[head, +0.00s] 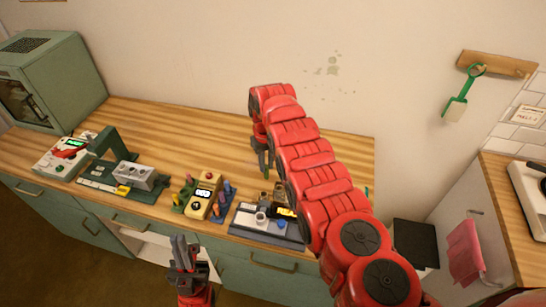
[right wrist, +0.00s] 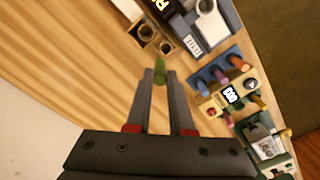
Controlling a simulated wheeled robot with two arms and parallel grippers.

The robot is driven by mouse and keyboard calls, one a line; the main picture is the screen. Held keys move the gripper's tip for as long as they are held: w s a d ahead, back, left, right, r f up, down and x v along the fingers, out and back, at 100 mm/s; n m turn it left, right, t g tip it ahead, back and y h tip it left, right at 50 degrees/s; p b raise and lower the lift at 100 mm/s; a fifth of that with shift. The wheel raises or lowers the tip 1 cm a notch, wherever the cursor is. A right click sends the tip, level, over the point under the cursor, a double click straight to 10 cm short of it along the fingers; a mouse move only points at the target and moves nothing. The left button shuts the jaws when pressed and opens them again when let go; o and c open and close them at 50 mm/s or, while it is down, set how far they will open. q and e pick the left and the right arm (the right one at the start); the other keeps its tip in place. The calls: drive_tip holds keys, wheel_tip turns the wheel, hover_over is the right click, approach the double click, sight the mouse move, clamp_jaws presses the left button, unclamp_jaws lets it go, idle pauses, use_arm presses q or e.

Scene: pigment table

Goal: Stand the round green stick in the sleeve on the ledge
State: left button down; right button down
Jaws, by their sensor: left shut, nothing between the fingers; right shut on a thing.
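The green stick (right wrist: 160,68) is held between the fingertips of my right gripper (right wrist: 159,80). In the head view my right gripper (head: 263,162) points down over the back of the table, partly hidden by my arm. In the right wrist view, two brown square holders with dark openings, one of them a possible sleeve (right wrist: 142,31), lie just beyond the stick's tip. I cannot tell the stick's height above them. In the head view the holders (head: 264,197) are beside my arm. My left gripper (head: 184,247) is shut and empty in front of the table.
A grey device (head: 246,228) with a white cup, a blue knob and a display stands at the front edge. Left of it are a yellow meter (head: 203,194) and racks of coloured pegs. A green press (head: 112,152) stands further left. The wooden tabletop (head: 180,125) behind is clear.

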drive_tip(key=shift+s+a, duration=0.2)
drive_tip(key=shift+a, duration=0.05)
drive_tip(key=f+b, duration=0.9)
drive_tip(key=f, duration=0.1)
drive_tip(key=shift+s+a, duration=0.1)
drive_tip(key=shift+a, duration=0.25)
drive_tip(key=c, duration=0.7)
unclamp_jaws()
drive_tip(key=shift+r, duration=0.1)
